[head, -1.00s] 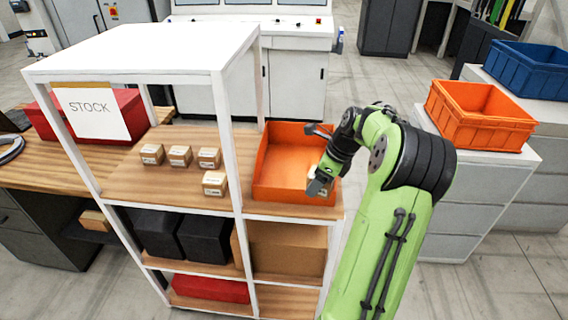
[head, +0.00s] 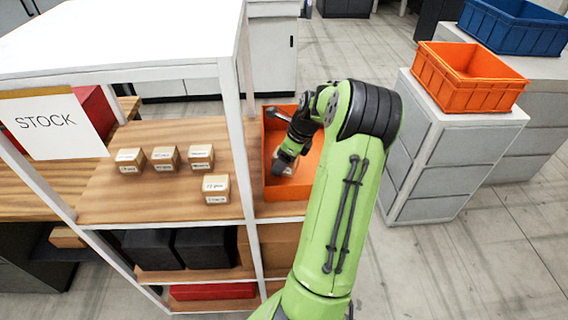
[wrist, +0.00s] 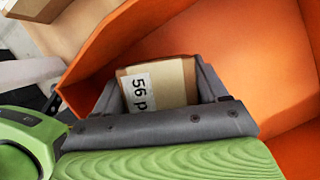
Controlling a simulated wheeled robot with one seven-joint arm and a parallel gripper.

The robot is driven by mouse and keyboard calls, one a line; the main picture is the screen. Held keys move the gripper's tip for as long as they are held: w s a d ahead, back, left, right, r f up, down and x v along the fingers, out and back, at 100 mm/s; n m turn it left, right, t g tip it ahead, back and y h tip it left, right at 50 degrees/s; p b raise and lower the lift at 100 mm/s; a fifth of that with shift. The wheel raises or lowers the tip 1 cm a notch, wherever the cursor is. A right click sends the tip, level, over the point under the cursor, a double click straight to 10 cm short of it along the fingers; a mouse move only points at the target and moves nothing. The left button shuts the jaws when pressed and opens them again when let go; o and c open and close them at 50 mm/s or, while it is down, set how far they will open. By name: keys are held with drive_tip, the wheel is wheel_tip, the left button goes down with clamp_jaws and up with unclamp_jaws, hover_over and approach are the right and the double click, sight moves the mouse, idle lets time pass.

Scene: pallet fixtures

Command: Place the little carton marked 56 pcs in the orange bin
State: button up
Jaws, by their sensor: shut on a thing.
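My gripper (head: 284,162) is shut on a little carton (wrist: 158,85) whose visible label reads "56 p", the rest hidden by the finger. In the wrist view the carton sits between the two grey fingers. The gripper reaches into the orange bin (head: 283,193) on the shelf, and orange walls also surround it in the wrist view (wrist: 250,40). In the head view my arm covers the right part of this bin. I cannot tell whether the carton touches the bin floor.
Several similar little cartons (head: 216,188) stand on the wooden shelf left of the bin, beyond a white rack post (head: 238,140). A second orange bin (head: 468,82) stands on a grey cabinet at the right, near a blue bin (head: 515,25).

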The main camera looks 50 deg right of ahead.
wheel_tip(320, 180, down, 2)
drive_tip(key=shift+s+r, duration=0.1)
drive_tip(key=o, duration=1.1)
drive_tip(key=shift+f, duration=0.2)
drive_tip(key=shift+o, duration=0.2)
drive_tip(key=shift+r, duration=0.1)
drive_tip(key=p+v, duration=0.2)
drive_tip(key=v, duration=1)
